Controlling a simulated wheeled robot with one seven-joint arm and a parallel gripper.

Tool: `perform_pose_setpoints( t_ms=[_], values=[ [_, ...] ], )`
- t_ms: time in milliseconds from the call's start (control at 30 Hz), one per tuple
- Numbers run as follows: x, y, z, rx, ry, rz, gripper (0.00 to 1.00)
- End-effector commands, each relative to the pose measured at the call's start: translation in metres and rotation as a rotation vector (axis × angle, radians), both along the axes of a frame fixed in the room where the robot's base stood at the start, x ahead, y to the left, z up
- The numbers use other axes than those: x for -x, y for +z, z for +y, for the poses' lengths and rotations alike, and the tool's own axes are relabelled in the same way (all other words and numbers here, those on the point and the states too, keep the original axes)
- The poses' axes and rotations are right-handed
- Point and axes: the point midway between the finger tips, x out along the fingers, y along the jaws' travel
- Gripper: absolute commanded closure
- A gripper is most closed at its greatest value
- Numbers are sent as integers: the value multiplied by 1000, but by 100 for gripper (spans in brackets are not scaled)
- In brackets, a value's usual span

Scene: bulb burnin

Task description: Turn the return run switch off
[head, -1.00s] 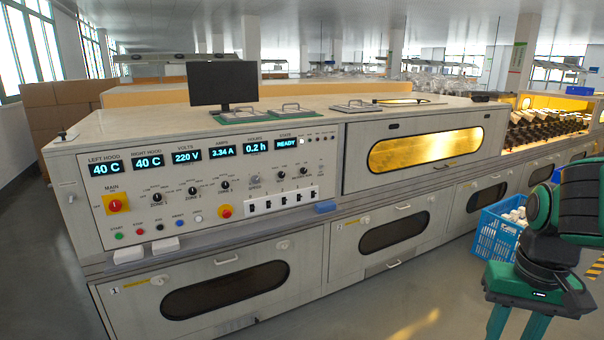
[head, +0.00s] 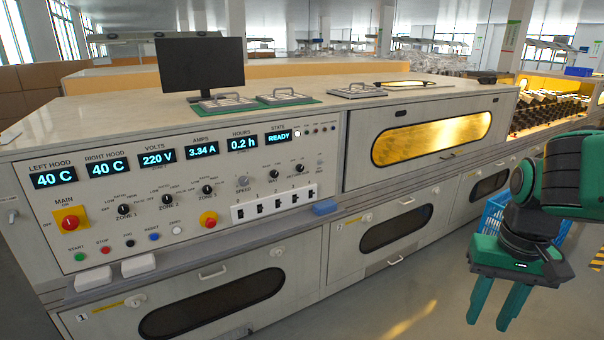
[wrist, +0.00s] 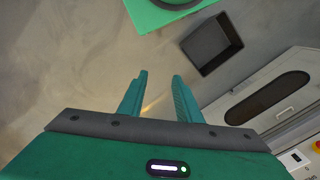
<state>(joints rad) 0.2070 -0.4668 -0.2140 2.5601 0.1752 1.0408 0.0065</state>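The control panel (head: 110,215) is on the front of the grey machine at left in the head view. Three zone knobs sit in its middle, and a black rotary knob (head: 299,168) is farther right; its label looks like "return run", but is too small to read surely. Its setting is unclear. A white strip of black rocker switches (head: 276,203) is below it. My gripper (head: 489,326) hangs at lower right, well away from the panel, fingers down. In the wrist view my gripper (wrist: 159,75) is open and empty above the floor.
Red-on-yellow main switch (head: 70,222) and an emergency button (head: 208,219) are on the panel. A blue cloth-like block (head: 325,208) lies on the ledge below. A blue crate (head: 493,216) stands behind my arm.

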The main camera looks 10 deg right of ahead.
Motion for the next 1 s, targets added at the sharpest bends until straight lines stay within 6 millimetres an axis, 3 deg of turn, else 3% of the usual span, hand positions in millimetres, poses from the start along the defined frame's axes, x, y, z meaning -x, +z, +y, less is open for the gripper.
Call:
perform_pose_setpoints(
  t_ms=[67, 100, 167, 267, 333, 467, 500, 667, 800, 1000],
  values=[
    [0, 0, 0, 0, 0, 0, 66],
    [0, 0, 0, 0, 0, 0, 57],
    [7, 5, -1, 2, 6, -17, 55],
    [-10, 7, -5, 20, 26, -44, 55],
    [-38, 7, -8, 39, 59, -78, 55],
    [-111, 6, -13, 75, 144, -180, 55],
    [-137, 6, -13, 84, 171, -220, 55],
    [-240, -1, -1, 91, 276, -383, 55],
    [-326, -9, 20, 64, 347, -534, 55],
    [-436, -22, 62, -17, 403, -766, 55]
  ],
)
